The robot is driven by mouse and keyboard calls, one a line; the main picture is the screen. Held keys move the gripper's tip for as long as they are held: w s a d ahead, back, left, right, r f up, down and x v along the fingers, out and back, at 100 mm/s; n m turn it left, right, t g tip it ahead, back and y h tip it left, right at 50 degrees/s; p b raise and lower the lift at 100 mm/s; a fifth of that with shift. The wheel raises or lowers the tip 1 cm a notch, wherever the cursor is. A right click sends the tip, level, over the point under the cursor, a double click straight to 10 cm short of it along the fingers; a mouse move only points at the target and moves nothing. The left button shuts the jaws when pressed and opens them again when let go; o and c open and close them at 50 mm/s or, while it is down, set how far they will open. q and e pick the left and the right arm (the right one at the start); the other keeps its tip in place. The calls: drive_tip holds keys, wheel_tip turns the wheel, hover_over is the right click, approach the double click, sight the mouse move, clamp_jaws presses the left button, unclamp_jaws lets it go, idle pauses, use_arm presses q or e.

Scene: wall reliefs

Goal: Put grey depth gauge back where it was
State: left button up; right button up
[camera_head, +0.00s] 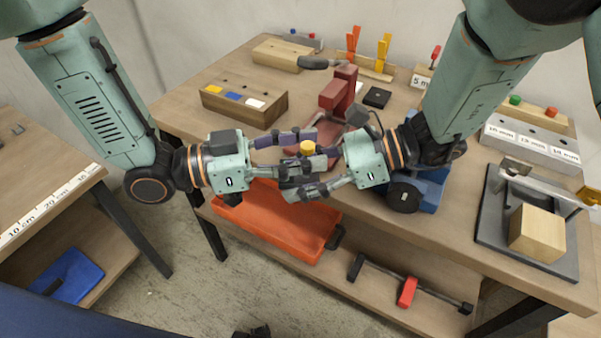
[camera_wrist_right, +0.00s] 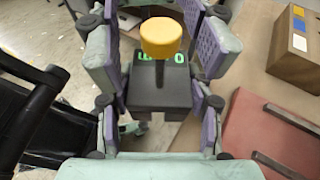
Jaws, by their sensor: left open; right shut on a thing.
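A dark grey block with a round yellow knob, seemingly the grey depth gauge (camera_wrist_right: 160,90), is between the fingers of my right gripper (camera_head: 312,172). In the head view mostly its yellow knob (camera_head: 307,147) shows; fingers hide much of the rest. In the right wrist view green markings show just below the knob, partly covered. My right gripper is shut on it and holds it in the air near the bench's front edge. My left gripper (camera_head: 294,161) is open and faces the right one, its fingers close around the same spot. I cannot tell whether they touch the gauge.
On the bench (camera_head: 205,78) are a wooden block with yellow, blue and white tops (camera_head: 242,105), a red vise (camera_head: 338,93), a labelled grey block (camera_head: 530,141) and a grey tray (camera_head: 492,235) with a wood block. An orange bin (camera_head: 285,225) and a clamp (camera_head: 408,290) lie below.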

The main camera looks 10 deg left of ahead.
use_arm(q)
drive_tip(key=v, duration=1.1)
drive_tip(key=shift+a, duration=0.25)
idle(0.6)
drive_tip(key=shift+s, duration=0.15)
